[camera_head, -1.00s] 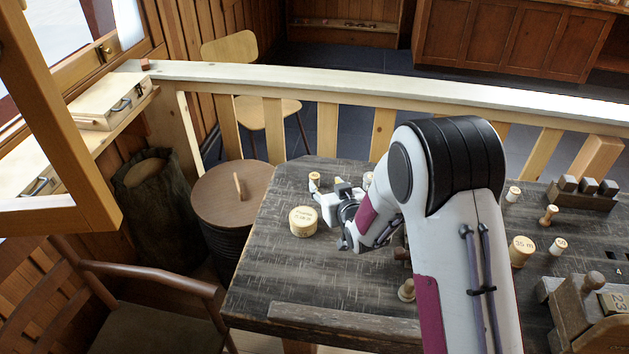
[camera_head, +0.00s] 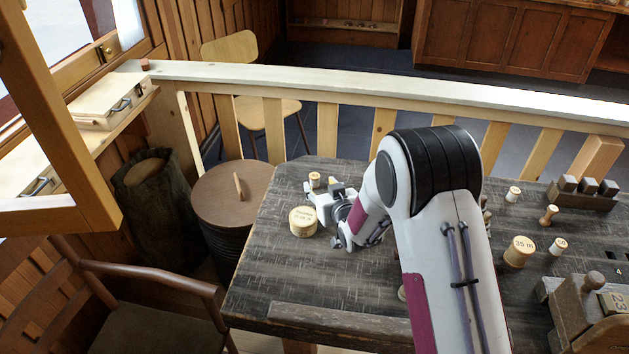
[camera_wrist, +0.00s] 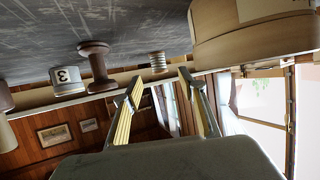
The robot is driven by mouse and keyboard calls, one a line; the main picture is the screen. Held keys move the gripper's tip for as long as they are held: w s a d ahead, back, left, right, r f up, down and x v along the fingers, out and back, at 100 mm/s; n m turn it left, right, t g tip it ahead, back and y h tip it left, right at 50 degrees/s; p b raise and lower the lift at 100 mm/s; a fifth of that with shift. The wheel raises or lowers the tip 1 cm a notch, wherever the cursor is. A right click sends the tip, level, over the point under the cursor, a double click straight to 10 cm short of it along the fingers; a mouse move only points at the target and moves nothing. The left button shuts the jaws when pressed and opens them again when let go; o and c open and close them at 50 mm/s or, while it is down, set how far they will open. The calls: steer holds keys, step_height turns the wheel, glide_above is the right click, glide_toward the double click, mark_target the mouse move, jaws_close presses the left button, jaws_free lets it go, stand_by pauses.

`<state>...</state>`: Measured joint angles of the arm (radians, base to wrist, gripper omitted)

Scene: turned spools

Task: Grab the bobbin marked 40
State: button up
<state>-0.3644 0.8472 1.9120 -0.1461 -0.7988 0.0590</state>
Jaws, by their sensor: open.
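I cannot read a 40 on any bobbin in these frames. Pale spools marked 35 m (camera_head: 519,251) and 50 (camera_head: 559,246) stand at the table's right, away from my gripper (camera_head: 322,205). In the wrist view my gripper (camera_wrist: 160,77) is open, with nothing between its fingers. Beyond the fingers stand a ribbed spool (camera_wrist: 157,62), a brown waisted spool (camera_wrist: 94,64) and a pale one showing a 3 (camera_wrist: 65,80); the rest of its mark is not visible. A small spool (camera_head: 315,179) stands just behind my gripper in the head view.
A round lettered box (camera_head: 303,222) stands close beside my gripper, large in the wrist view (camera_wrist: 250,32). My arm hides the middle of the dark table (camera_head: 265,280). A waisted spool (camera_head: 549,215), blocks (camera_head: 588,185) and a wooden fixture (camera_head: 575,310) are at right.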

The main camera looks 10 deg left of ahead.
mark_target(315, 176)
steer(key=shift+w+a, duration=0.15)
steer(key=shift+w, duration=0.05)
steer(key=shift+w+f, duration=0.1)
steer(key=shift+w, duration=0.05)
steer(key=shift+r+x, duration=0.15)
steer(key=shift+x, duration=0.6)
steer(key=shift+r+x, duration=0.2)
steer(key=shift+x, duration=1.65)
steer(key=c, duration=0.9)
